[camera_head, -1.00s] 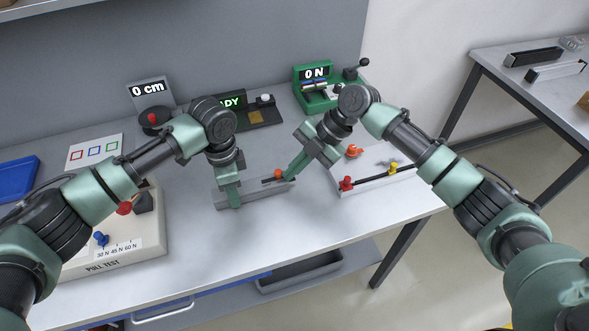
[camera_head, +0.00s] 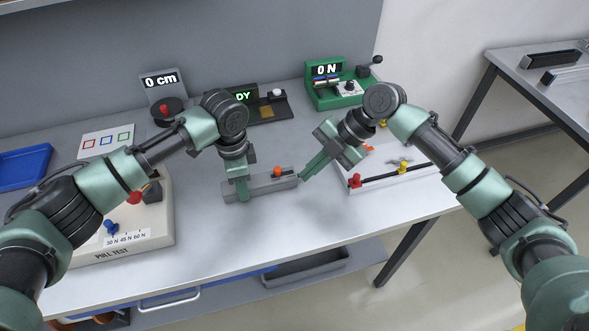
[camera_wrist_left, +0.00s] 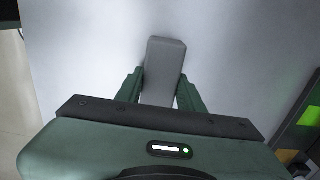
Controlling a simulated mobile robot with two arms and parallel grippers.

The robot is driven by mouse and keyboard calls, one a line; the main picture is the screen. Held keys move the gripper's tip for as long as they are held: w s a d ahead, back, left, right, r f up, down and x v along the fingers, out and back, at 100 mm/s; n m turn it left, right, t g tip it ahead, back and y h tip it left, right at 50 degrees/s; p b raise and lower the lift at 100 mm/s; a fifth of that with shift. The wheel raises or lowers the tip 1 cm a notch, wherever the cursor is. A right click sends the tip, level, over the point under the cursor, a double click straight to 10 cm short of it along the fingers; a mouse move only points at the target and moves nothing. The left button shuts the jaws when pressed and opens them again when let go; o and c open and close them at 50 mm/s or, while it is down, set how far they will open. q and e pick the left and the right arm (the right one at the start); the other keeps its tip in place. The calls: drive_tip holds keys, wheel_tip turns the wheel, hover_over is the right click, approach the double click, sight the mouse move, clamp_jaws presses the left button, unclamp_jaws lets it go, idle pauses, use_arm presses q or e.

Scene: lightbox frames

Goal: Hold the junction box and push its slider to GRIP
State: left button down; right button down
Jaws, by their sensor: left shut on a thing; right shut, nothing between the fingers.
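The junction box is a long grey block (camera_head: 262,187) near the middle of the table. Its orange slider (camera_head: 278,171) sits on top, with a dark slot showing to its right. The GRIP marking is too small to read. My left gripper (camera_head: 243,190) points down and is shut on the left part of the box. In the left wrist view the box's grey end (camera_wrist_left: 164,65) shows between the two green fingers (camera_wrist_left: 160,92).
A white board (camera_head: 385,182) with red and yellow clips lies to the right. The pull test unit (camera_head: 120,238) stands at front left. A green device reading 0 N (camera_head: 337,93) and a 0 cm display (camera_head: 162,90) stand behind. The table front is clear.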

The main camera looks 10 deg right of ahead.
drive_tip(key=v, duration=0.8)
use_arm(q)
drive_tip(key=c, duration=0.8)
unclamp_jaws()
drive_tip(key=shift+r, duration=0.1)
